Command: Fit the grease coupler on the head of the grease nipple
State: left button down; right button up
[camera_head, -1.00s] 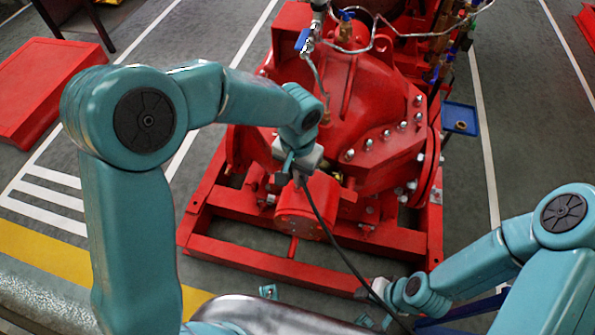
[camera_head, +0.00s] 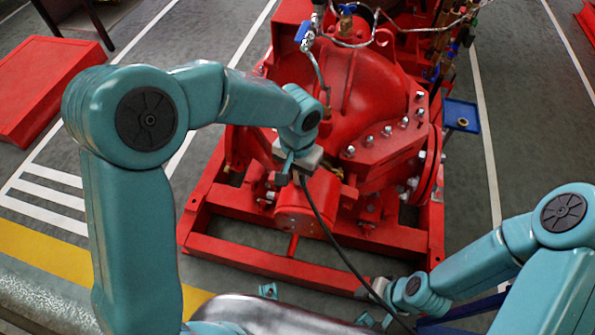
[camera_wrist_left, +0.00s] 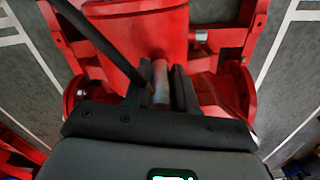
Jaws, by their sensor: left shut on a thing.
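My left gripper (camera_head: 292,176) is over the front of the red pump (camera_head: 345,110), above its round red end housing (camera_head: 306,207). In the left wrist view its dark fingers (camera_wrist_left: 160,92) are shut on the grease coupler (camera_wrist_left: 161,76), a small silvery cylinder pointing toward the red housing. A black hose (camera_head: 325,222) runs from this gripper down to the right. The grease nipple cannot be made out in either view. Whether the coupler touches anything cannot be told. My right gripper (camera_head: 367,292) is low at the right, near the hose; its fingers are too small to read.
The red base frame (camera_head: 245,258) surrounds the pump's foot. A thin pipe and a blue-handled valve (camera_head: 303,36) stand above the pump. A blue tray (camera_head: 461,116) is at the right. Open grey floor lies left of the frame.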

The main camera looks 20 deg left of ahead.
pick_arm(q)
jog(key=shift+f+b, duration=0.45)
jog(key=shift+f, duration=0.15)
jog(key=c, duration=0.8)
grip_release()
jog(key=shift+c, duration=0.2)
jog(key=shift+r, duration=0.1)
notch_tip(320, 180, up, 16)
jog(key=p, duration=0.3)
jog(key=shift+s, duration=0.1)
